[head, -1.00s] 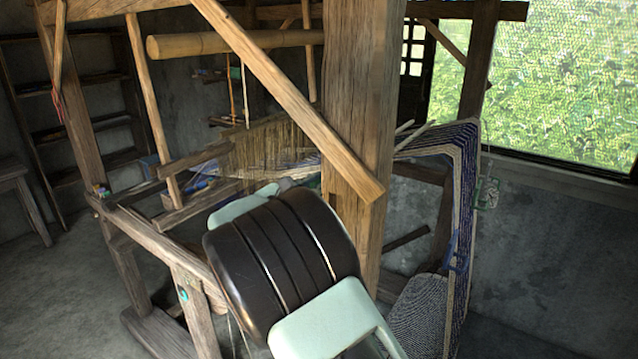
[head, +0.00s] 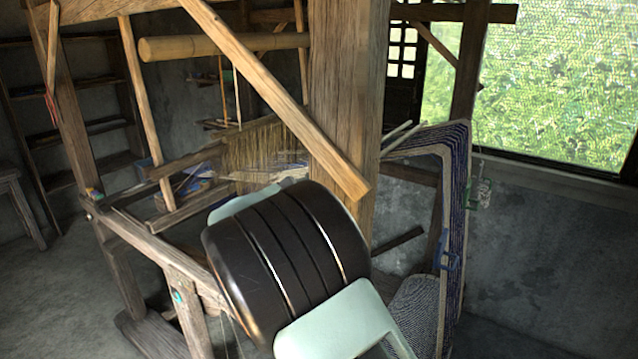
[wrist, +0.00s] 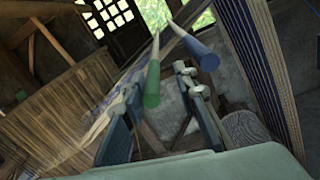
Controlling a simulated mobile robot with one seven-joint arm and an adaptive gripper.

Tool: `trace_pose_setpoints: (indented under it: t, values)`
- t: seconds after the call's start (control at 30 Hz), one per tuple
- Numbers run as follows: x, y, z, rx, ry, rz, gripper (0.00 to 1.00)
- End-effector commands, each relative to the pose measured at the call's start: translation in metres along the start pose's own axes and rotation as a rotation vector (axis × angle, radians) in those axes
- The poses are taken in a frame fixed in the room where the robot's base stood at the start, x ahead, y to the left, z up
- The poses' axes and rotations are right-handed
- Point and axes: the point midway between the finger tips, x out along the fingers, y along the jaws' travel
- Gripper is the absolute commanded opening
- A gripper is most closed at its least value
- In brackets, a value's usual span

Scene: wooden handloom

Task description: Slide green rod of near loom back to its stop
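In the wrist view the green rod (wrist: 153,82) points toward me, its round green end nearest and its paler shaft running up and away. Its end appears between the two fingertips of my gripper (wrist: 162,82); I cannot tell whether it touches them. My gripper is open, with a finger on each side. A blue rod (wrist: 204,55) lies to the right of the green one, near the right fingertip. In the head view my gripper is hidden behind my arm and the loom post (head: 345,110). Pale rod shafts (head: 400,138) show right of that post.
Blue-and-white striped cloth (head: 455,200) hangs over the loom's right side. Brown warp threads (wrist: 75,110) fill the left of the wrist view. A slanted wooden brace (head: 275,95) crosses in front of the post. Bare floor (head: 50,290) lies at left.

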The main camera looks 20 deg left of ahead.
Motion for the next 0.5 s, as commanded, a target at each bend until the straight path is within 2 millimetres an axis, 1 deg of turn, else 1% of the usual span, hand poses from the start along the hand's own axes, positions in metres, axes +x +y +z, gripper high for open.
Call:
trace_pose_setpoints:
  t: [0.3,0.37,0.47,0.5]
  values:
    - [-0.002,0.002,0.001,0.002,-0.001,0.004,0.30]
    - [-0.006,0.002,0.002,0.002,-0.001,0.005,0.30]
    - [-0.021,0.003,0.002,0.002,0.000,0.006,0.30]
    - [-0.028,0.003,0.002,0.001,0.000,0.007,0.30]
